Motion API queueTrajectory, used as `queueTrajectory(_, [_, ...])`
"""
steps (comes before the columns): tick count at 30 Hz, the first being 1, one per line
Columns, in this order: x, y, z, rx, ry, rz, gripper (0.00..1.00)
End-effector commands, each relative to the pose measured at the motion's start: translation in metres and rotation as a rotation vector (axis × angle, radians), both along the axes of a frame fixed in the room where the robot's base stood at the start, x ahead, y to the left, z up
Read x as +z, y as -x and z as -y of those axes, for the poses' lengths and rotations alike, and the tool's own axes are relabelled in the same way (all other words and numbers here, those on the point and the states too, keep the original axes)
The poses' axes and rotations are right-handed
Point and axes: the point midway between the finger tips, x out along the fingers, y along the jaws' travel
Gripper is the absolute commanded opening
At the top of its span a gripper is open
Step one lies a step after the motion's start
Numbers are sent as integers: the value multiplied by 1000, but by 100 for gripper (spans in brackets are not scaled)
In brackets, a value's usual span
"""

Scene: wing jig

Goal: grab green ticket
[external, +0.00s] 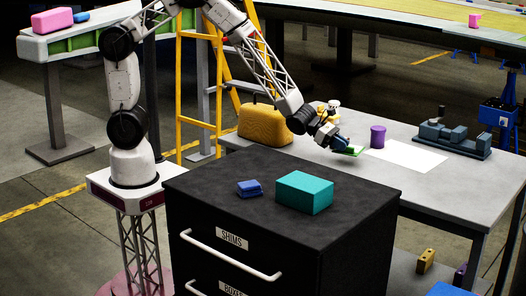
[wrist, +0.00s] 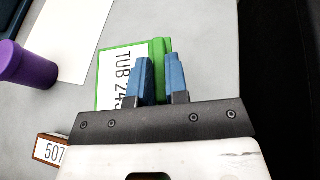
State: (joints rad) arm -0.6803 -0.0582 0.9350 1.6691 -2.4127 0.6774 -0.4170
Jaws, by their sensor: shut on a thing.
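The green ticket (wrist: 110,67) lies at the grey table, with a white face printed "TUB 24" and more text partly hidden by my gripper. A raised green ridge runs along its right edge. My gripper (wrist: 161,65) has its two blue fingers on either side of that ridge and is shut on it. In the external view the green ticket (external: 352,151) shows as a small green patch at the tip of my gripper (external: 342,145), low over the table. I cannot tell whether the ticket touches the tabletop.
A purple cylinder (external: 378,137) and a white sheet (external: 412,156) are to the right on the grey table (external: 462,183). A brown-edged "507" tag (wrist: 51,150) is near the gripper. A yellow case (external: 265,122) stands left; a black cabinet (external: 345,205) with a teal box (external: 304,192) is in front.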

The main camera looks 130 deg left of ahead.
Motion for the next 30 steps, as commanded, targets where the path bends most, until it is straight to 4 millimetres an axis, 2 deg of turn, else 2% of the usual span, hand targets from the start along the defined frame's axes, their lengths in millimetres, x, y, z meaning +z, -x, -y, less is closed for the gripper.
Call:
queueTrajectory(3, [2,11,7,0,0,0,0])
queueTrajectory(10, [3,23,15,0,-1,0,0])
queueTrajectory(30, [3,27,17,0,-1,0,0])
